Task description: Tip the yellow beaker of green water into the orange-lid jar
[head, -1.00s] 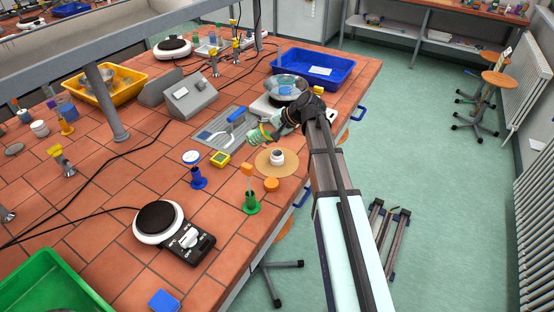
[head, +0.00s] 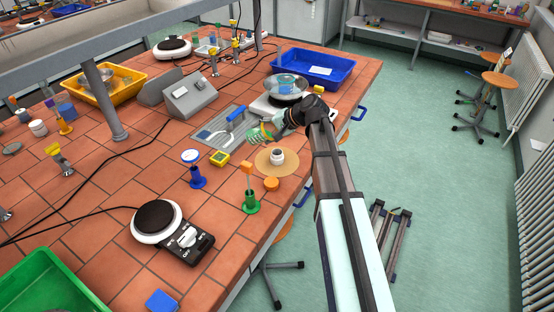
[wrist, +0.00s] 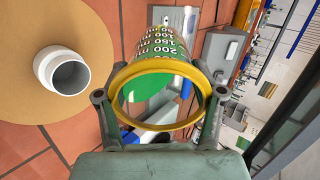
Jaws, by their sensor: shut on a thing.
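My gripper (head: 262,133) is shut on the yellow-rimmed beaker, a clear vessel with white graduations. In the wrist view the beaker's yellow rim (wrist: 118,84) faces the camera between the two fingers, with green showing inside. The beaker looks tilted; how much water it holds is unclear. The jar (head: 277,157) is small, white and open, on a round tan mat (head: 264,166). In the wrist view the jar (wrist: 52,65) is left of the beaker, apart from it, its dark mouth visible. The orange lid (head: 271,184) lies on the bench in front of the jar.
A green stand with an orange top (head: 249,202) and a blue one (head: 196,178) stand near the mat. A yellow-cased device (head: 219,158) lies behind it. A hotplate (head: 158,221) is at front left.

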